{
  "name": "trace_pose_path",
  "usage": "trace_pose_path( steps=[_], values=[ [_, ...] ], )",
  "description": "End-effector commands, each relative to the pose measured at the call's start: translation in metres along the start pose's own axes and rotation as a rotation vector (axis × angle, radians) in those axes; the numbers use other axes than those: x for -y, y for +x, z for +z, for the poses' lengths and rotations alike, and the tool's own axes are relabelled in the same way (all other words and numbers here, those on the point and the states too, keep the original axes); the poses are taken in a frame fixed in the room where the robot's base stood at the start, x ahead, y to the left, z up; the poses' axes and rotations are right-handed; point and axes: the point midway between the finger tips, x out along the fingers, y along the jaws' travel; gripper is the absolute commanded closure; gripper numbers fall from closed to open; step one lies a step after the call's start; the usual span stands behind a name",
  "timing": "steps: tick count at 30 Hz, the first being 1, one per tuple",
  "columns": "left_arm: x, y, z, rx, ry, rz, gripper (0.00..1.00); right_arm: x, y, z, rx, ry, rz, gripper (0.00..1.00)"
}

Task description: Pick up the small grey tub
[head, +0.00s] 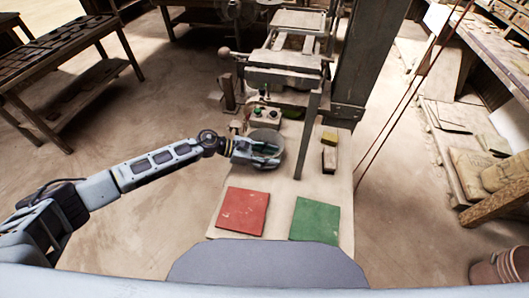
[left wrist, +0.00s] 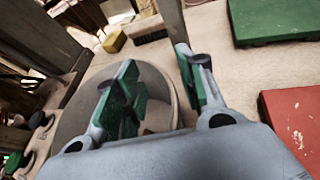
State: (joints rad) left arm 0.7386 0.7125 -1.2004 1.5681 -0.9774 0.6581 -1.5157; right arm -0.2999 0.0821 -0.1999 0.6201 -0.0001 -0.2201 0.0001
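The small grey tub (head: 279,138) is round and stands on the pale bench top, below the control box in the head view. My left gripper (head: 270,153) reaches over it from the left and hides part of it. In the left wrist view the tub (left wrist: 75,118) lies under and behind the green-padded fingers. My left gripper (left wrist: 158,68) is open there, with a clear gap between the fingers. One finger is over the tub and the other is near or beyond its right rim. I cannot tell whether either touches it. My right gripper is not in view.
A red square (head: 243,211) and a green square (head: 315,220) lie at the bench's near side. A control box (head: 265,115) stands behind the tub. A grey lever or post (head: 309,135) rises to its right, with a yellow block (head: 329,138) and dark-topped block (head: 329,158) beyond.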

Motion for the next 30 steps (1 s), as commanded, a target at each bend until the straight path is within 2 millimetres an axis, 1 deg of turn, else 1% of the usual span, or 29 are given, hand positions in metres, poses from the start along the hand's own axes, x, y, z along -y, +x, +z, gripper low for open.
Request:
trace_pose_path(
  steps=[3,12,25,30],
  values=[
    [0.0000,-0.0002,0.0000,0.000,0.000,0.000,0.61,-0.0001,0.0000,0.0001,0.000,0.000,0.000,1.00],
    [0.0000,-0.0003,0.0000,0.000,0.000,0.000,0.99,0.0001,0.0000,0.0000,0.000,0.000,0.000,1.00],
    [-0.0003,-0.0003,0.0007,0.001,0.001,0.000,1.00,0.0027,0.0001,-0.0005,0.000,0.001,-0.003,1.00],
    [-0.0012,-0.0023,0.0047,0.001,0.001,0.001,1.00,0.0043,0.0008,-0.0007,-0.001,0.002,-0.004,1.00]
  ],
)
